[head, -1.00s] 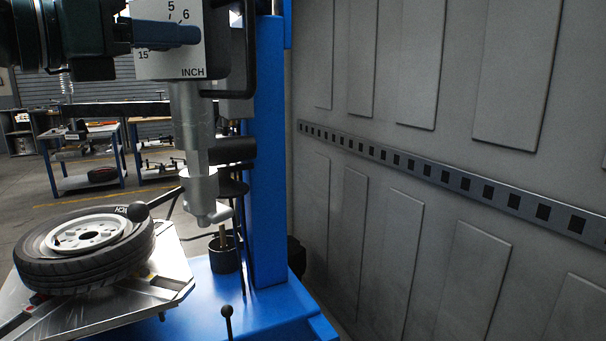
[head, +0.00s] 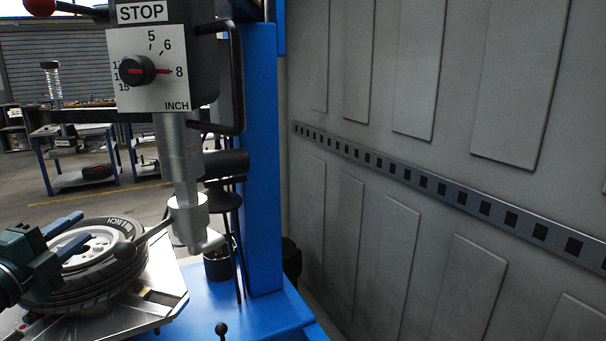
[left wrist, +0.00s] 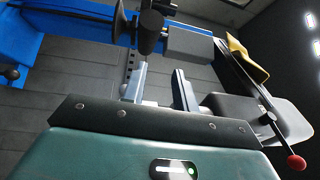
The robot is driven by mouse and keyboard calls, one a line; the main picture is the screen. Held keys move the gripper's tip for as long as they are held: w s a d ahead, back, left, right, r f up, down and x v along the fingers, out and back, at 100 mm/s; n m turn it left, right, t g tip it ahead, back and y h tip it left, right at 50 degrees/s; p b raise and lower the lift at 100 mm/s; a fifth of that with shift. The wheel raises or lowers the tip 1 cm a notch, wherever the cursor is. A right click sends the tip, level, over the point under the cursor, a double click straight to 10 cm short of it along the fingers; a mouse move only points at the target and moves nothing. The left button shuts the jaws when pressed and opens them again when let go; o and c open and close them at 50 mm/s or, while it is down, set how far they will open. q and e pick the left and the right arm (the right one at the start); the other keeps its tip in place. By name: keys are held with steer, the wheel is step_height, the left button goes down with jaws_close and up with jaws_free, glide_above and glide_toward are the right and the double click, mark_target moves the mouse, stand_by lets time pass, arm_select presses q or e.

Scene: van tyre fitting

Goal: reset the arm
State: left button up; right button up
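My left gripper (head: 68,233) comes in from the lower left of the head view, in front of the tyre. Its two fingers are apart with nothing between them; the left wrist view shows the same open gap (left wrist: 160,92). The tyre changer's grey dial panel (head: 146,70) has a black knob (head: 137,71) whose red mark points at 8. Below it a metal shaft ends in the mount head (head: 190,222). The tyre (head: 98,282) with its white rim lies on the turntable (head: 163,290), partly hidden by my gripper. My right gripper is out of view.
The blue column (head: 262,160) and blue base (head: 240,315) of the machine stand in the middle. A grey panelled van side (head: 420,180) fills the right. Blue-legged work tables (head: 80,180) stand behind at the left, with open floor around them.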

arm_select(q)
steer(key=s+d+f+n+g+y+p, duration=0.1)
steer(key=s+d+f+n, duration=0.2)
steer(key=f, duration=0.5)
steer(key=s+d+f+n+g+p, duration=0.1)
steer(key=s+d+f+n+g, duration=0.2)
steer(key=f, duration=0.5)
steer(key=s+d+f+n+y+p, duration=0.1)
steer(key=s+d+f+n, duration=0.2)
steer(key=f, duration=0.5)
steer(key=s+d+f+n+g+h+p, duration=0.1)
steer(key=s+d+f+n+g, duration=0.1)
steer(key=s+d+f+n, duration=0.2)
steer(key=s+d+f+n+g+p, duration=0.1)
steer(key=s+d+f+n, duration=0.3)
steer(key=s+d, duration=0.5)
steer(key=d+g, duration=0.1)
steer(key=d, duration=0.3)
steer(key=shift+f+h, duration=0.25)
steer(key=shift+h, duration=0.15)
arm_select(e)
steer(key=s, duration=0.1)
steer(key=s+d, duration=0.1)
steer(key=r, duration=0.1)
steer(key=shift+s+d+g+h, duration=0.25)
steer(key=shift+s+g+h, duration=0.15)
